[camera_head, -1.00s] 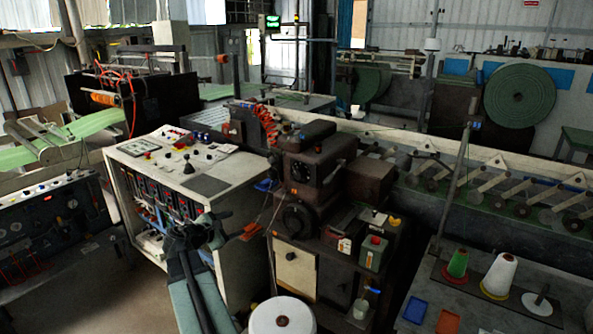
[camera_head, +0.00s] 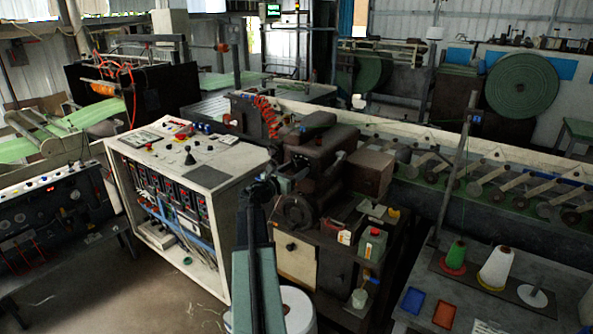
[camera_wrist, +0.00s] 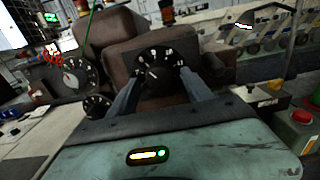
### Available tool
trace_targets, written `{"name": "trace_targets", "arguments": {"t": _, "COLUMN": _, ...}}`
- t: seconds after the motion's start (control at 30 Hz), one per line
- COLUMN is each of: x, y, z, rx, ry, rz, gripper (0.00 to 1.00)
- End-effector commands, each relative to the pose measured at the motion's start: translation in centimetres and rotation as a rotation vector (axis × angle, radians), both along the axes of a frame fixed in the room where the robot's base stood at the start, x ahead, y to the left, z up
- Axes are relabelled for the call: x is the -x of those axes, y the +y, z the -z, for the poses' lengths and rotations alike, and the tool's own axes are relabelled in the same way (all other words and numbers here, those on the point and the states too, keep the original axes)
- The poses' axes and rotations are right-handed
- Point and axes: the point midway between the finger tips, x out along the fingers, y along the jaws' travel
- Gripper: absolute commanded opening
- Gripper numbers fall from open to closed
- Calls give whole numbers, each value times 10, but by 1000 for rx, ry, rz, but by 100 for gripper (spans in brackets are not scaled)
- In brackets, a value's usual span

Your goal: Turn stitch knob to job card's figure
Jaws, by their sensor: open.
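A black knob with a pointer and a ring of white figures (camera_wrist: 158,65) is on a dark face of the brown sewing head (camera_head: 325,150). In the wrist view it lies between and beyond the fingertips of my gripper (camera_wrist: 160,82). The fingers are spread, and I cannot tell whether they touch it. In the head view my gripper (camera_head: 277,180) is at the head's left side and hides the knob. Two other dials, a larger one (camera_wrist: 75,77) and a smaller one (camera_wrist: 97,105), sit to the left. I cannot pick out the job card for certain.
The white control cabinet (camera_head: 200,200) stands left of my arm. Thread cones (camera_head: 496,268) stand on the right table. Open floor lies at the lower left.

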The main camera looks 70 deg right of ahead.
Motion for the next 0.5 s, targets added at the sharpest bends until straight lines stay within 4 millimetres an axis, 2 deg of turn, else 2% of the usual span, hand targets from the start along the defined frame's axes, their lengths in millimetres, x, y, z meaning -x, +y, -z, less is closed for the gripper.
{"name": "trace_targets", "arguments": {"t": 0.23, "x": 1, "y": -4, "z": 0, "rx": 0, "ry": -1, "rz": -1, "gripper": 59}}
{"name": "trace_targets", "arguments": {"t": 0.27, "x": 1, "y": -4, "z": 0, "rx": 0, "ry": -1, "rz": -1, "gripper": 56}}
{"name": "trace_targets", "arguments": {"t": 0.47, "x": 2, "y": -4, "z": 0, "rx": 0, "ry": -1, "rz": 0, "gripper": 0}}
{"name": "trace_targets", "arguments": {"t": 0.5, "x": 4, "y": -11, "z": 0, "rx": 0, "ry": -1, "rz": 5, "gripper": 0}}
